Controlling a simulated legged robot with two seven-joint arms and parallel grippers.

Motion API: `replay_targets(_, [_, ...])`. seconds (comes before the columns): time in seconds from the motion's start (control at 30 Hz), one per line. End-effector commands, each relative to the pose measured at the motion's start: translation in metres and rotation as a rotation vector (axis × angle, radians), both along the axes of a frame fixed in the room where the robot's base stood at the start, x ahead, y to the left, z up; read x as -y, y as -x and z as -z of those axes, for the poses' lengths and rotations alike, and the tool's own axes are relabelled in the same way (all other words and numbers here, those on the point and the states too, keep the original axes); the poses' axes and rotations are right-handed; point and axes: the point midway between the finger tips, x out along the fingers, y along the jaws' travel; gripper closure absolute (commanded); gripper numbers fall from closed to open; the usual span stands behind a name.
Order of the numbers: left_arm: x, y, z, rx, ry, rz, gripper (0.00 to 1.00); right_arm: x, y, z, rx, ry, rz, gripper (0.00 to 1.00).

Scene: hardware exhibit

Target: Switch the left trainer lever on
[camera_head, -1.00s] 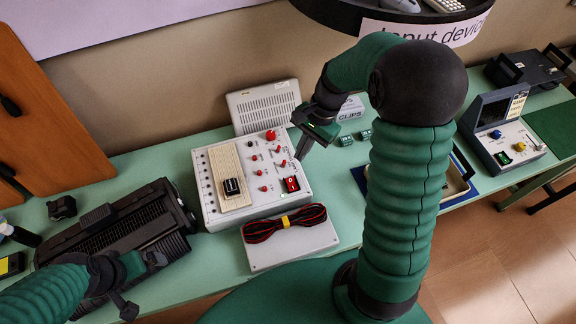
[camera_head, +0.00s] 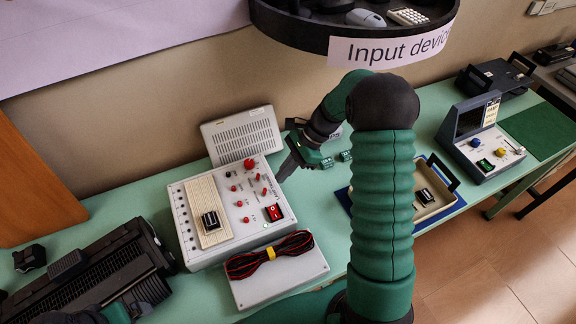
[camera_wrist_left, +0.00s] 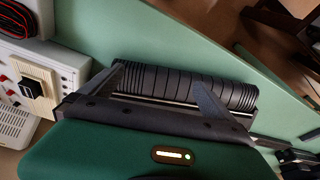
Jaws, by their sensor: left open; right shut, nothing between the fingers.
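The grey-white trainer box (camera_head: 184,228) stands on the bench with a cream breadboard on its left side. Its panel has several small red and dark knobs and small levers (camera_head: 264,178), plus a red rocker switch (camera_head: 273,212). The levers are too small to tell their positions. My right gripper (camera_head: 281,178) is shut and empty, its tips at the panel's right edge beside the levers; contact cannot be told. My left gripper (camera_wrist_left: 158,85) is open and empty above a black ribbed machine in the left wrist view; in the head view only part of its arm shows, at bottom left.
A grey box with a red-black cable bundle (camera_head: 270,252) lies in front of the trainer. The black machine (camera_head: 95,272) is at left. A round shelf labelled "Input devices" (camera_head: 390,48) hangs above. Small green blocks (camera_head: 327,163) and a tray (camera_head: 432,207) lie right.

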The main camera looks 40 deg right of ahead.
Motion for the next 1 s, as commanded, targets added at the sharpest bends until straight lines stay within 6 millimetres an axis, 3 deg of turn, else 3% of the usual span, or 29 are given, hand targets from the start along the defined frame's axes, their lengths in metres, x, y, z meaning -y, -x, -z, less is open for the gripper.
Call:
replay_targets(0.1, [0.000,0.000,0.001,0.000,0.000,0.000,0.00,-0.013,-0.002,0.018,-0.002,-0.003,-0.001,1.00])
replay_targets(0.3, [0.000,0.000,0.001,0.000,0.000,0.000,0.00,-0.024,-0.005,0.032,0.000,0.001,0.000,1.00])
replay_targets(0.67, [0.000,0.000,0.001,0.000,0.000,0.000,0.00,-0.024,-0.006,0.033,0.001,0.002,0.000,1.00])
replay_targets(1.0, [0.000,0.000,-0.012,0.000,0.000,0.000,0.00,-0.025,-0.006,0.029,-0.012,0.057,-0.002,1.00])
